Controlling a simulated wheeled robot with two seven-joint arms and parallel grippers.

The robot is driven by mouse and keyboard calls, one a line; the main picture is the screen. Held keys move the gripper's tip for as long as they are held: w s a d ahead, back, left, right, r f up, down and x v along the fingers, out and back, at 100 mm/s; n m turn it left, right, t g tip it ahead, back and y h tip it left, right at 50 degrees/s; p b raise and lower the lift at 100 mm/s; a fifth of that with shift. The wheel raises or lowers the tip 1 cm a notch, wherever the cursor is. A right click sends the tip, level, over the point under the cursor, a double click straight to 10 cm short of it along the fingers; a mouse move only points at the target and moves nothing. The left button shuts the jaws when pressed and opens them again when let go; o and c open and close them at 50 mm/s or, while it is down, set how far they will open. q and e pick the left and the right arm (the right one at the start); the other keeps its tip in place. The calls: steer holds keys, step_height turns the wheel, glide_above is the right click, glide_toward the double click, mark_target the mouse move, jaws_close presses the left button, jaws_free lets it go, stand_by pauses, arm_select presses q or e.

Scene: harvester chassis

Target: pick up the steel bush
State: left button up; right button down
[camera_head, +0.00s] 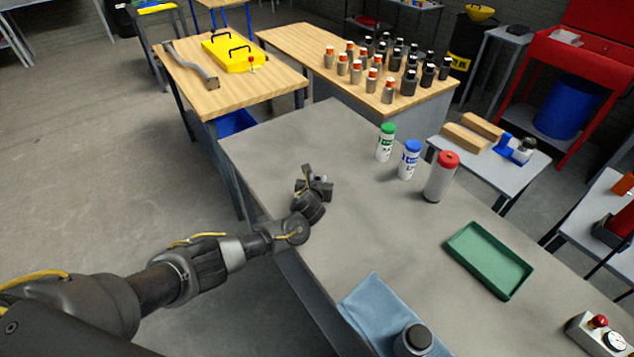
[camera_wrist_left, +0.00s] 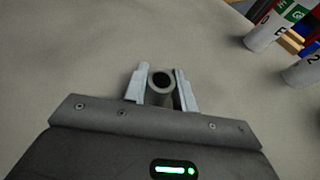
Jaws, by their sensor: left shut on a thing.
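The steel bush (camera_wrist_left: 161,88) is a short grey hollow cylinder with a dark bore, seen in the left wrist view between the two jaw fingers. My left gripper (camera_wrist_left: 160,90) is shut on it, with one finger on each side. In the head view my left gripper (camera_head: 318,188) is over the left part of the grey bench (camera_head: 300,140). The bush is mostly hidden there by the gripper. I cannot tell whether the bush still touches the bench. My right gripper is not in view.
On the bench stand a green-capped canister (camera_head: 386,142), a blue-capped one (camera_head: 408,160) and a red-capped one (camera_head: 441,177). A green tray (camera_head: 488,260) lies right, a blue cloth (camera_head: 372,305) and a dark-topped cylinder (camera_head: 412,340) near the front. The bench around the gripper is clear.

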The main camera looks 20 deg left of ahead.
arm_select(q)
steer(key=shift+c, duration=1)
